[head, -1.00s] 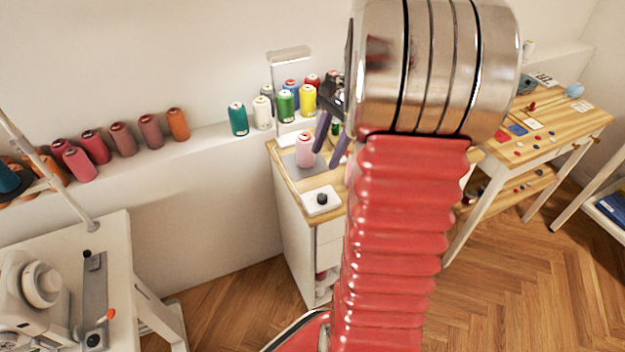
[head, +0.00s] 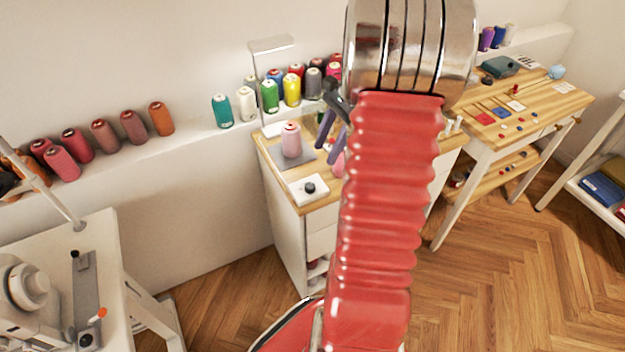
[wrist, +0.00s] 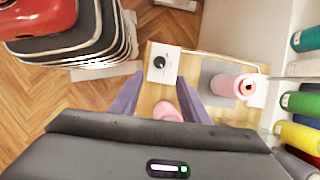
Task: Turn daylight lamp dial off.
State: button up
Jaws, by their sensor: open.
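The black lamp dial (head: 309,187) sits on a white control box on the small wood-topped cabinet. The dial also shows in the wrist view (wrist: 160,62), ahead of my fingertips. The daylight lamp (head: 271,44) has a pale flat head on a thin post behind the cabinet top. My gripper (head: 331,152) is open above the cabinet, apart from the dial. Its two purple fingers show in the wrist view (wrist: 158,92), with the dial's box beyond them. A pink spool lies below and between the fingers, and I see nothing held.
A pink spool (head: 291,139) stands on a grey mat (head: 297,160) close to the dial box. Several thread spools (head: 269,97) line the wall ledge. A sewing machine table (head: 100,240) is at left, a wooden worktable (head: 540,103) at right.

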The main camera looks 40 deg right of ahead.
aim_at(310, 185)
jog(key=x, duration=1.1)
jog(key=shift+a+f, duration=0.15)
jog(key=shift+f, duration=0.2)
jog(key=shift+c, duration=0.2)
jog(key=c, duration=1)
